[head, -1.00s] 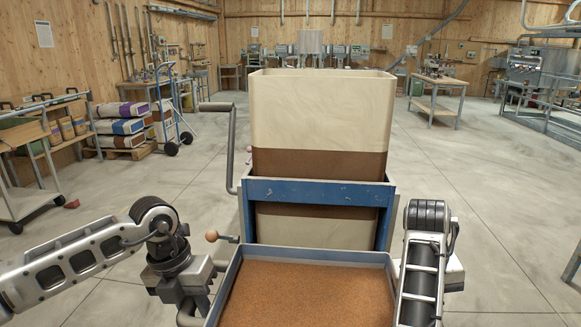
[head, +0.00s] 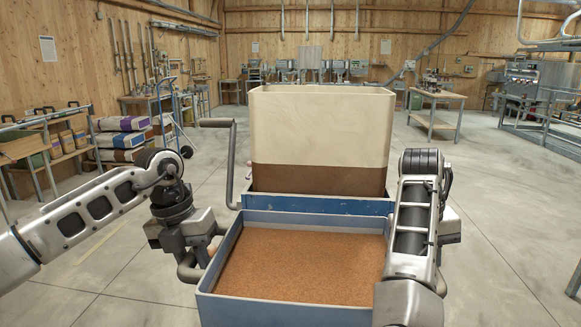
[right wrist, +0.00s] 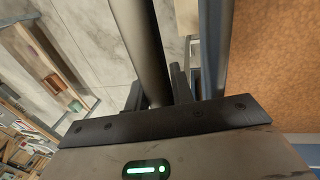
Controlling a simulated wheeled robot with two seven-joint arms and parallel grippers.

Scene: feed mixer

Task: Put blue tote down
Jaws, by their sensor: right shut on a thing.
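The blue tote (head: 218,262), filled with brown granular feed, is in front of me in the head view, roughly level. My left gripper (head: 187,262) is at the tote's left side, by a grey bar handle; its fingertips do not show clearly. My right gripper (right wrist: 180,95) is shut on the tote's right handle, a dark round bar (right wrist: 143,50) in the right wrist view. In the head view my right arm hides this grip. The tote's wall (right wrist: 212,50) and feed show beside the bar. The tote's underside is hidden.
Just behind the tote stands a blue-framed mixer (head: 320,204) with a tall cream hopper (head: 320,130), brown inside its lower part, and a grey crank (head: 232,165) on its left. Shelves (head: 50,150) and stacked sacks (head: 122,140) stand left. Concrete floor is clear at right.

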